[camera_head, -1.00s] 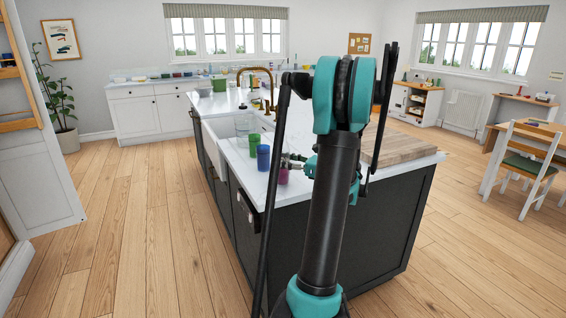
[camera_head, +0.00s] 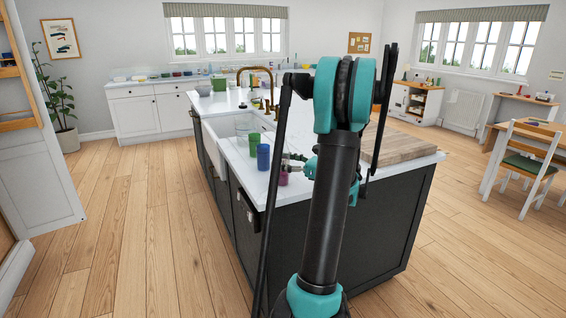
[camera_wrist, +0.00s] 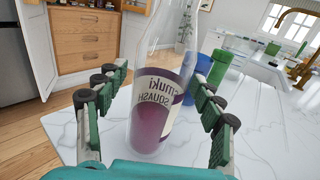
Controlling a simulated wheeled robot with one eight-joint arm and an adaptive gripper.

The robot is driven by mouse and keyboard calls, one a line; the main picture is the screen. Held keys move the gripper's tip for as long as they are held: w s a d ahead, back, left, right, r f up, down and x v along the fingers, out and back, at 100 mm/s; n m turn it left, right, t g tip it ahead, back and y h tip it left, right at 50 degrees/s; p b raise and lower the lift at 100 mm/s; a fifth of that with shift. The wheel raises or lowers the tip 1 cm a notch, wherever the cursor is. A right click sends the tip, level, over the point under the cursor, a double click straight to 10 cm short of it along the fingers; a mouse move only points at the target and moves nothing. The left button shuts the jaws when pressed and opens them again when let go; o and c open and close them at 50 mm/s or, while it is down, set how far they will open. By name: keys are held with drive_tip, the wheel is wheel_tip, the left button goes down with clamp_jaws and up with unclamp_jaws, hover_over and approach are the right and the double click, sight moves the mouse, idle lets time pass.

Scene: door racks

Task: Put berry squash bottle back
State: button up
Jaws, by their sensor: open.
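In the wrist view the bottle (camera_wrist: 152,112) stands between the fingers of my gripper (camera_wrist: 155,100), on the white marble counter. The fingers are open, one on each side, with a visible gap to the left finger. The bottle's top is cut off by the picture's upper edge. In the head view the bottle (camera_head: 283,176) shows as a small purple shape at the island's left edge, beside my gripper (camera_head: 298,165), which is partly hidden by my arm.
A blue cup (camera_head: 263,157) and a green cup (camera_head: 254,144) stand close behind the bottle on the island counter (camera_head: 240,165). A white sink (camera_head: 228,127) and brass tap (camera_head: 258,73) are farther back. A wooden board (camera_head: 400,144) lies right.

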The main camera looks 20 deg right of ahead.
drive_tip(key=v, duration=1.2)
